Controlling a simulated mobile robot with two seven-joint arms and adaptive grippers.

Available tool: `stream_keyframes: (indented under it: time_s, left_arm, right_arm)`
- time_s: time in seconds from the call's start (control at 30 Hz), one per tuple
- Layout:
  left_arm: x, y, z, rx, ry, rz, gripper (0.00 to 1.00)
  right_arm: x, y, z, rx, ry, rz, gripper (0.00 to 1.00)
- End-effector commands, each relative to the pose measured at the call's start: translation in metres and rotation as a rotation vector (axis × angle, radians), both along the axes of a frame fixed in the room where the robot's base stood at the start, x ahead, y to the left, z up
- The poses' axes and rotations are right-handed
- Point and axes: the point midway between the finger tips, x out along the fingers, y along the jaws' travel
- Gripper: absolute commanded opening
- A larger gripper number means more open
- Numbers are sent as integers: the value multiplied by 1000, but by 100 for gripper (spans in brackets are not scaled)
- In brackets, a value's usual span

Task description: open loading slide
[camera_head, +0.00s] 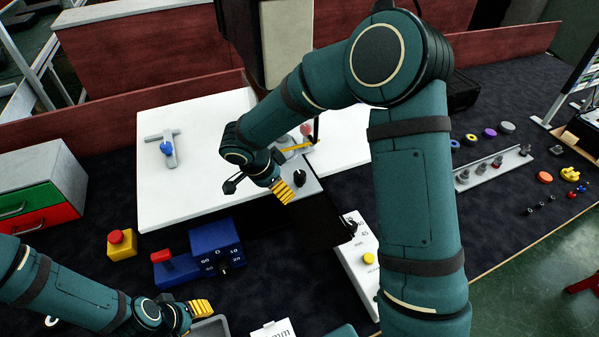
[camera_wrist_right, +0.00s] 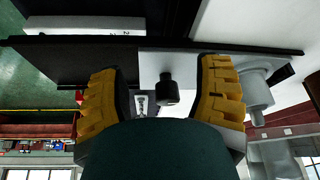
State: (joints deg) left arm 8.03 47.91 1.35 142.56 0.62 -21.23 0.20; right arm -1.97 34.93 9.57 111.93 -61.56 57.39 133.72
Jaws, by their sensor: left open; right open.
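The loading slide shows as a light grey plate (camera_head: 313,190) with a black knob (camera_head: 299,176), beside a dark flat section in the middle of the bench. My right gripper (camera_head: 283,191) is just left of the knob in the head view. In the right wrist view, the open yellow fingers of this gripper (camera_wrist_right: 168,95) stand on either side of the black knob (camera_wrist_right: 168,90), with a gap on both sides. The fingers do not grip it. My left gripper (camera_head: 200,307) is open at the lower left, near a grey tray (camera_head: 212,327); its fingers partly overlap.
A white board (camera_head: 195,200) lies behind. A blue control box (camera_head: 215,240), a red and yellow button (camera_head: 121,243) and a drawer unit (camera_head: 40,190) stand left. A white panel with a yellow button (camera_head: 368,258) is right of the slide, partly behind my right arm.

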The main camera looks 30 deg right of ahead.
Motion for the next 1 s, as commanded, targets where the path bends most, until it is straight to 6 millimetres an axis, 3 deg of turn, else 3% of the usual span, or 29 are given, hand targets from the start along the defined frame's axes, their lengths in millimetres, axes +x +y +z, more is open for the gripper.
stream_keyframes:
  time_s: [0.2,0.4,0.87,0.9,1.0]
  left_arm:
    - [0,0,11,-2,0,0,47]
    - [-1,1,17,-3,0,-1,47]
    - [-1,1,20,-4,0,-1,47]
    - [-1,1,20,-4,-1,-1,47]
    - [-1,1,20,-3,0,1,47]
  right_arm:
    - [8,-42,1,2,2,-4,65]
    - [14,-69,1,2,1,-3,65]
    - [15,-73,-12,2,1,2,65]
    - [15,-73,-11,2,1,2,60]
    - [15,-73,-11,2,1,2,25]
